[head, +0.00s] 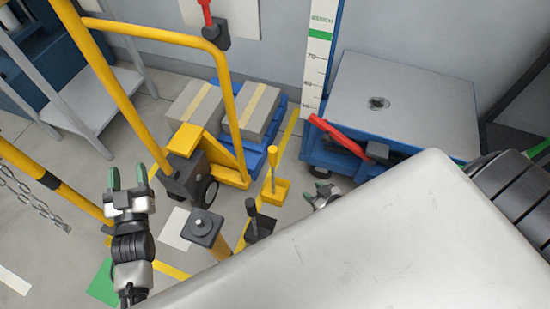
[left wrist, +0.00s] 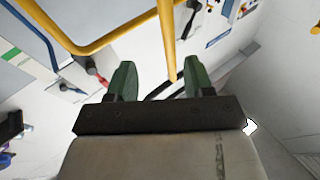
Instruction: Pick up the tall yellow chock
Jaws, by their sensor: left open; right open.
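The tall yellow chock (head: 280,190) stands on the floor in the middle of the head view, with a thin upright yellow handle. My left gripper (head: 127,177) is open and empty, well to the left of the chock. In the left wrist view, its two green fingers (left wrist: 160,80) are apart, with yellow bars in the background beyond them. I cannot make out the chock in that view. My right gripper (head: 322,192) is open, to the right of the chock and apart from it, partly hidden by my pale body panel.
A yellow pallet truck (head: 187,140) and a blue pallet with boxes (head: 247,107) stand behind the chock. A short yellow post (head: 208,232) and a dark-handled object (head: 258,222) are in front of it. A blue-sided platform (head: 400,95) is at right.

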